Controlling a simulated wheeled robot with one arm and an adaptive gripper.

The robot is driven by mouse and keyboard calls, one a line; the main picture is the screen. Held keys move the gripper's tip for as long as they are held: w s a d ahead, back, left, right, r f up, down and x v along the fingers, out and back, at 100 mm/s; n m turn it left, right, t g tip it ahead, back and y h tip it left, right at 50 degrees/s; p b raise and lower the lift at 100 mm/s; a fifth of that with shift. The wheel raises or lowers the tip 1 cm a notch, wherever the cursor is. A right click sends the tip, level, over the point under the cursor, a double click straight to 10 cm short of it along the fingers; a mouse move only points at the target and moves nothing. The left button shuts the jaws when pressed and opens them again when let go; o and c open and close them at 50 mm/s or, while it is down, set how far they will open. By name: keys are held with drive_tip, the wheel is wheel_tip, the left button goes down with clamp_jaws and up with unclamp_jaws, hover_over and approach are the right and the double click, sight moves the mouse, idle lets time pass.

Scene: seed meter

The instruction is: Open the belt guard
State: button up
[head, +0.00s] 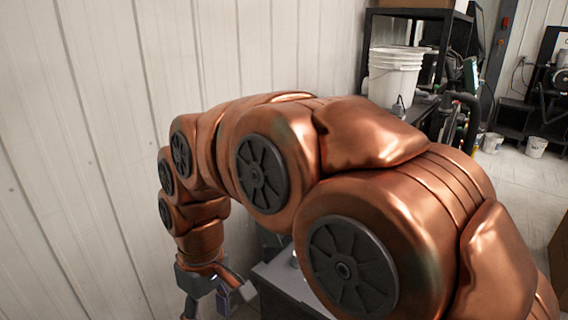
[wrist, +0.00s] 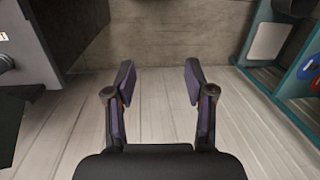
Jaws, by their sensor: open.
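My gripper (wrist: 158,85) is open and empty in the wrist view, its two dark fingers with purple pads well apart. In the head view my copper-coloured arm fills the middle and reaches down to the lower left, where my gripper (head: 212,295) shows at the bottom edge close to the white wall. I cannot make out the belt guard in either view.
A white panelled wall (head: 90,130) stands along the left. A black shelf with white buckets (head: 395,75) stands at the back. In the wrist view a teal frame (wrist: 265,75) is at the right.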

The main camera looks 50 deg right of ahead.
drive_tip(key=w+d+r+n+t+y+p, duration=0.1)
drive_tip(key=w+d+r, duration=0.4)
drive_tip(key=w+d, duration=0.4)
drive_tip(key=w+d+r+n+t+y+p, duration=0.15)
drive_tip(key=w+d+r, duration=0.25)
drive_tip(key=w+d, duration=0.5)
drive_tip(key=w+d+t+h, duration=0.1)
drive_tip(key=d, duration=0.8)
drive_tip(key=w+d+t+h+p, duration=0.1)
drive_tip(key=d, duration=0.9)
drive_tip(key=w+d+r+t+h+p, duration=0.1)
drive_tip(key=d, duration=0.8)
drive_tip(key=shift+w+d, duration=0.15)
drive_tip(key=shift+w, duration=0.05)
drive_tip(key=shift+p+x, duration=1.4)
drive_tip(key=shift+x, duration=2.4)
drive_tip(key=shift+s, duration=0.1)
clamp_jaws()
